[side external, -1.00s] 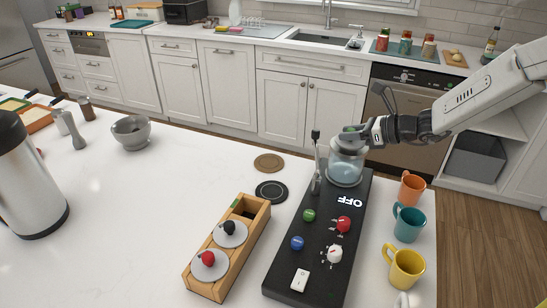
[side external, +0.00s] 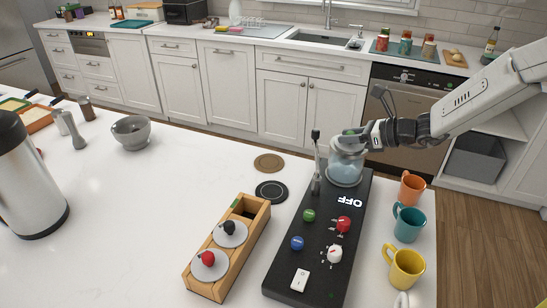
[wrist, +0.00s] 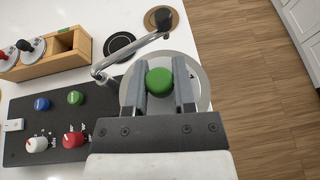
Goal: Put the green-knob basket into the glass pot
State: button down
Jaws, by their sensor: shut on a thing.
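My gripper (wrist: 168,92) is shut on the green knob (wrist: 159,81) of the basket, with one finger on each side of it. The basket's round grey lid (wrist: 203,88) shows around the fingers in the wrist view. In the side view my gripper (side external: 361,135) is at the mouth of the glass pot (side external: 345,168), and the lid sits over the pot's top. The pot holds pale bluish liquid and stands at the far end of the black machine (side external: 315,250). How far the basket's lower part is inside the pot is hard to tell.
A metal lever arm with a black knob (side external: 316,134) stands left of the pot. A wooden rack (side external: 262,215) holds red- and black-knob baskets, with one empty slot. Orange, teal and yellow mugs (side external: 405,267) line the right edge. Two round coasters (side external: 271,191) lie left of the machine.

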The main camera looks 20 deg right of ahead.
jog(key=shift+c, duration=1.8)
grip_release()
jog(key=shift+s+d, duration=0.1)
jog(key=v, duration=0.7)
jog(key=shift+s+d+r, duration=0.15)
jog(key=shift+s+r, duration=0.05)
